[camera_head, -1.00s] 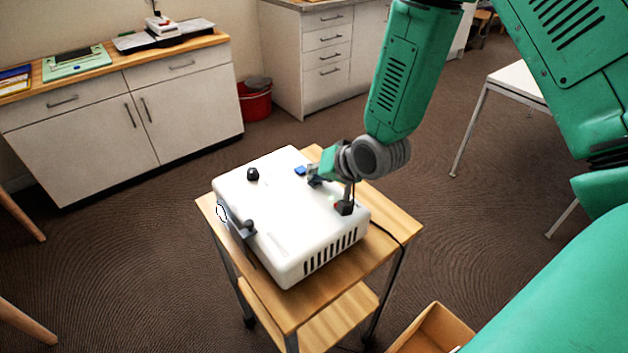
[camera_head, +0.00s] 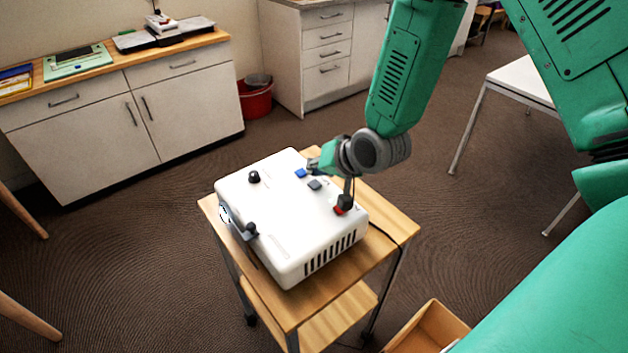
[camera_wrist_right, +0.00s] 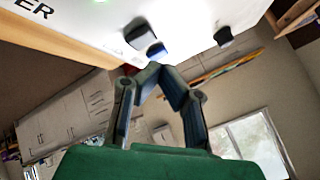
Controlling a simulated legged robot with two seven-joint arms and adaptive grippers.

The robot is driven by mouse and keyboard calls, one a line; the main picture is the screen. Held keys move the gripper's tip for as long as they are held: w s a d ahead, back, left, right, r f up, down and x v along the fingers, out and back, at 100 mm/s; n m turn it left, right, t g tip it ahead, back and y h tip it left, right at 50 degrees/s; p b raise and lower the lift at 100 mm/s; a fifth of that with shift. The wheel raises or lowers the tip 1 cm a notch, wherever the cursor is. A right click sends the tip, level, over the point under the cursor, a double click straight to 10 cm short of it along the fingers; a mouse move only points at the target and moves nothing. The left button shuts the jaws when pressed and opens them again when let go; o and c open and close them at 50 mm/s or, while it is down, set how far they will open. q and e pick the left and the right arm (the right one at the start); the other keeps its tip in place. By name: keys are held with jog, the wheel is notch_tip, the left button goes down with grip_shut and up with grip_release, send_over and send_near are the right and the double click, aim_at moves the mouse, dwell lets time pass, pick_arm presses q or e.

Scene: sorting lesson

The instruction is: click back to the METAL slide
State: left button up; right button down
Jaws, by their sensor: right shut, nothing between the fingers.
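A white slide projector (camera_head: 285,240) stands on a small wooden cart. Its top has a blue button (camera_head: 300,173) and a dark grey button (camera_head: 315,184) side by side. My right gripper (camera_head: 313,167) is shut and empty, just beside the blue button. In the right wrist view, the fingertips (camera_wrist_right: 158,70) meet close to the blue button (camera_wrist_right: 156,51), with the grey button (camera_wrist_right: 140,38) beyond; I cannot tell whether they touch the blue one. No projected slide or METAL word is in view. My left gripper is not in view.
The projector also has a black knob (camera_head: 253,177), a red-and-black switch (camera_head: 343,204) and a lens (camera_head: 225,214) on its left side. The cart top (camera_head: 390,221) has bare wood at the right. Cabinets stand behind.

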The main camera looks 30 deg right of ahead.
aim_at(316, 184)
notch_tip(316, 184, up, 4)
jog(key=p, duration=0.3)
jog(key=shift+r, duration=0.15)
jog(key=shift+s, duration=0.1)
dwell(0.6)
